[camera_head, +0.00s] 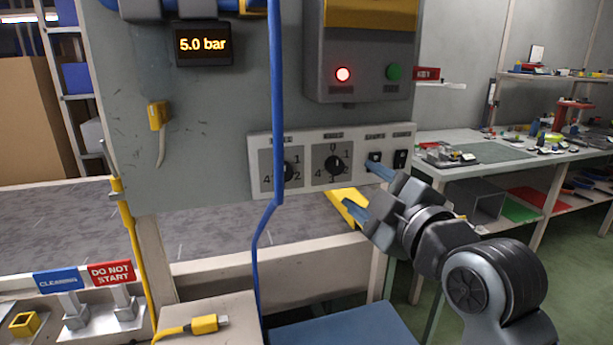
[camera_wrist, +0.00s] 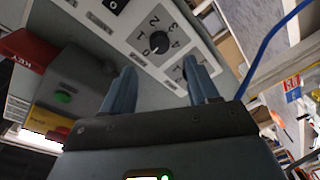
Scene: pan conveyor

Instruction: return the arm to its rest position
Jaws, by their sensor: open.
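My gripper (camera_head: 366,188) is open and empty, its two blue fingers apart, in front of the lower right part of the grey machine panel. The upper finger is close to the switches at the right end of the white control strip (camera_head: 256,142); I cannot tell whether it touches. In the wrist view my gripper (camera_wrist: 162,82) points at the same strip (camera_wrist: 125,28), with a rotary knob (camera_wrist: 158,42) beyond the fingers. My arm reaches in from the lower right in the head view.
A blue hose (camera_head: 277,110) hangs in front of the panel, left of my gripper. A red lamp (camera_head: 343,74) glows on the box above. A yellow plug (camera_head: 205,324) lies on a ledge at lower left, near red (camera_head: 111,272) and blue (camera_head: 58,279) signs. A workbench (camera_head: 470,172) stands at right.

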